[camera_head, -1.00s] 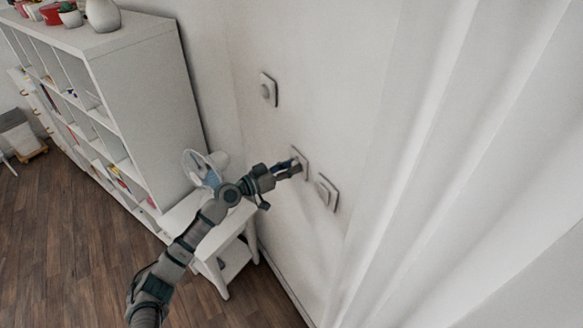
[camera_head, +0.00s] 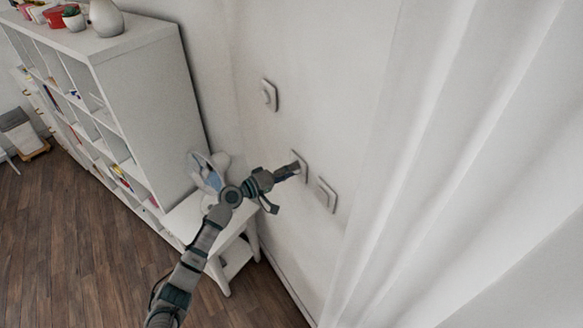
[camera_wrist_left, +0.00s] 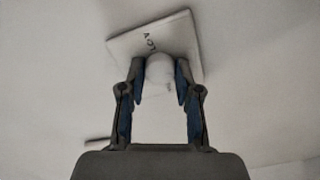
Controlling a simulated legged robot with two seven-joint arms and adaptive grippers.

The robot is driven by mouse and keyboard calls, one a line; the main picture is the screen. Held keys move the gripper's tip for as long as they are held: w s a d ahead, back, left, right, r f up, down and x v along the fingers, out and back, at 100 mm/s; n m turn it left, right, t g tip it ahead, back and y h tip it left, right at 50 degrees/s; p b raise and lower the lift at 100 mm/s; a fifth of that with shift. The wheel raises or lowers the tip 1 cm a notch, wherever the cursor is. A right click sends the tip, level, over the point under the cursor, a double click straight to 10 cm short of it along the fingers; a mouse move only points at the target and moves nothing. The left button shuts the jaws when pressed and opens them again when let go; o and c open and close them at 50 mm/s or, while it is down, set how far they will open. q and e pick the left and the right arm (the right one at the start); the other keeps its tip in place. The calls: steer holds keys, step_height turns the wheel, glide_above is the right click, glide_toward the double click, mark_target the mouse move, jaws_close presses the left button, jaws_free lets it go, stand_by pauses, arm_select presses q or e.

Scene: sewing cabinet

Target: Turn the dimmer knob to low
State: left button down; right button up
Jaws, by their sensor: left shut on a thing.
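The dimmer knob (camera_wrist_left: 160,70) is a round white knob on a square wall plate (camera_wrist_left: 181,32) that carries small dark lettering. In the left wrist view the plate looks tilted. My left gripper (camera_wrist_left: 160,82) has its two fingers on either side of the knob and is shut on it. In the head view my left gripper (camera_head: 294,168) reaches the middle wall plate (camera_head: 302,164) and hides most of its knob. My right gripper is not in view.
Another wall plate with a knob (camera_head: 269,95) is up and left, and one more (camera_head: 327,195) is close at lower right. A white curtain (camera_head: 450,170) hangs at right. A fan (camera_head: 208,172) on a small white table (camera_head: 225,240) and a shelf (camera_head: 150,110) stand left.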

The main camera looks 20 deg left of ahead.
arm_select(q)
steer(key=n+p, duration=0.2)
steer(key=n, duration=0.5)
steer(key=n+p, duration=0.2)
steer(key=n, duration=0.5)
steer(key=f+n+p, duration=0.1)
steer(key=n+p, duration=0.2)
steer(key=n, duration=0.5)
steer(key=shift+s+f, duration=0.1)
steer(key=shift+s, duration=0.05)
stand_by(0.5)
steer(key=c, duration=0.9)
jaws_free()
steer(key=shift+o, duration=0.3)
steer(key=shift+a+r, duration=0.1)
steer(key=shift+r, duration=0.1)
steer(key=v, duration=1.2)
